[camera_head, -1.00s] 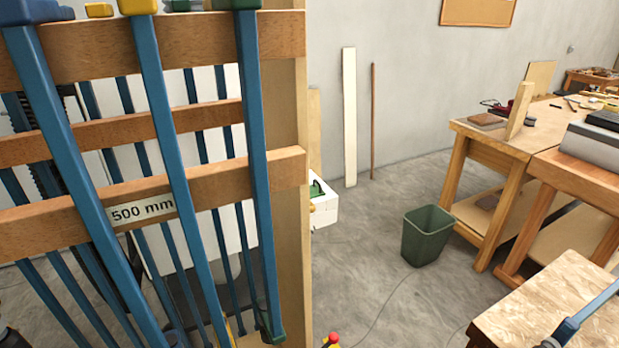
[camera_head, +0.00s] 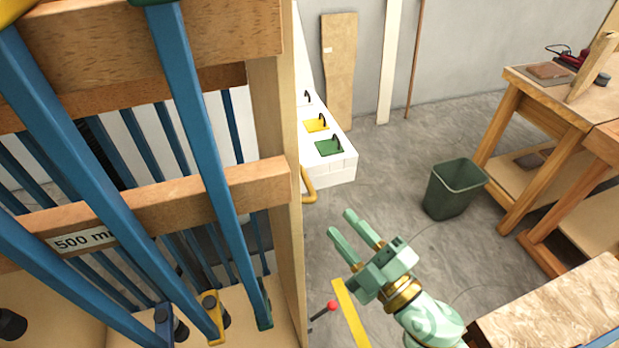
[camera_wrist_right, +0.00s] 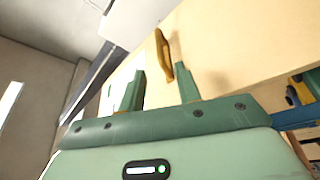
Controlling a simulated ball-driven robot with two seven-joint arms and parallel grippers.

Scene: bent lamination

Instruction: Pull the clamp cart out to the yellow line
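The clamp cart, a wooden rack (camera_head: 265,180) hung with blue bar clamps (camera_head: 205,150) and marked "500 mm", fills the left of the head view. A yellow handle (camera_head: 308,186) sticks out from its end panel. The wrist view shows this handle (camera_wrist_right: 163,55) on the pale wooden panel (camera_wrist_right: 225,45), beyond the fingertips. My green right gripper (camera_head: 341,222) is open and empty, in front of the end panel and apart from the handle. Its spread fingers also show in the wrist view (camera_wrist_right: 160,69). The yellow line (camera_head: 350,312) lies on the floor below. My left gripper is out of view.
A red-knobbed lever (camera_head: 331,306) sits low beside the cart. A white unit with coloured compartments (camera_head: 340,165) stands behind it. A green bin (camera_head: 453,190) and wooden workbenches (camera_head: 545,120) are to the right. Grey floor (camera_head: 400,150) lies open between.

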